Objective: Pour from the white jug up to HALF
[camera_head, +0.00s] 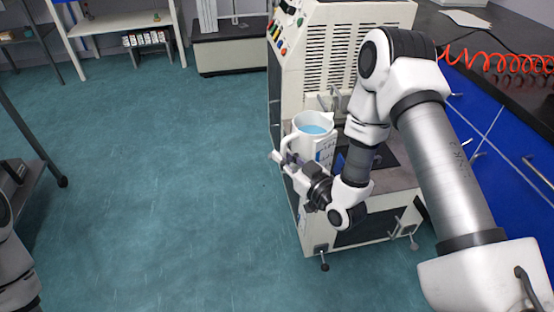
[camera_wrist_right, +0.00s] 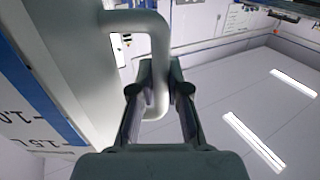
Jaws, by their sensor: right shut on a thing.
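The white jug (camera_head: 306,143) holds blue liquid (camera_head: 313,129) and looks roughly upright in the head view, in front of the rheometer. Its handle is on the left side. My right gripper (camera_head: 284,160) is shut on that handle, and in the right wrist view the gripper's two fingers (camera_wrist_right: 160,105) stand on either side of the handle (camera_wrist_right: 155,45). The jug's wall (camera_wrist_right: 85,60) fills the left of that view, with scale marks reading 1.0 and 1.5L. No vessel with a HALF mark can be made out. My left gripper is out of view.
The cream rheometer cabinet (camera_head: 325,55) stands right behind the jug, with a shelf beside it partly hidden by my right arm. A dark worktop (camera_head: 508,85) over blue drawers is at the right. The teal floor (camera_head: 160,170) is clear at the left.

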